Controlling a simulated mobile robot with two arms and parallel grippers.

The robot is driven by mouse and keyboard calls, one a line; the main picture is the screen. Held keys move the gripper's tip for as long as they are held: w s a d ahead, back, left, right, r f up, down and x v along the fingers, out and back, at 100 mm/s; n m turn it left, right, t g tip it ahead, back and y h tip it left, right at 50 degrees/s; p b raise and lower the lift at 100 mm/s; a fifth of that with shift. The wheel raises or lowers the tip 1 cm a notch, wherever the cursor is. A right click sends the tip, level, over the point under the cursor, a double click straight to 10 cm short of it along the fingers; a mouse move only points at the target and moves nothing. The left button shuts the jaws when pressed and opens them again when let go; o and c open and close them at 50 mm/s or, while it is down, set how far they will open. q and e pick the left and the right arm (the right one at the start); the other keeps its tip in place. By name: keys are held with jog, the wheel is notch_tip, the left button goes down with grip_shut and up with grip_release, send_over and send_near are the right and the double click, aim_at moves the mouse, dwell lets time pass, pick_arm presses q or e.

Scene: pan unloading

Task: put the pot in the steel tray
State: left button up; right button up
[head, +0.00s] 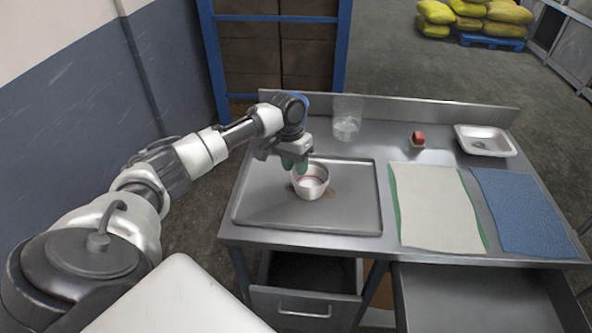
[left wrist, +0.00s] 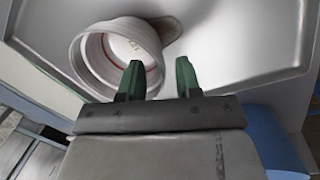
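The pot (head: 311,183) is a small white vessel with a red line inside. It stands upright on the large grey pan (head: 350,212), and shows close up in the left wrist view (left wrist: 92,62). My left gripper (head: 294,165) is at its back left rim in the head view. In the left wrist view its green fingers (left wrist: 159,80) are apart, one overlapping the pot and the other beside it. I cannot tell whether they touch it. The steel tray (head: 508,150) is at the back right of the table, with a drain-like round mark inside. My right gripper is not in view.
A clear glass (head: 346,128) and a small red item in a holder (head: 417,140) stand at the back. A cream cloth (head: 438,205) and a blue cloth (head: 525,210) lie flat on the right. Two drawers below stand open.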

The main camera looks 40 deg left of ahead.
pick_arm(q)
notch_tip(320, 180, up, 10)
jog(key=a+b, duration=0.1)
jog(key=shift+a+r, duration=0.15)
jog(key=shift+a, duration=0.2)
dwell(0.3)
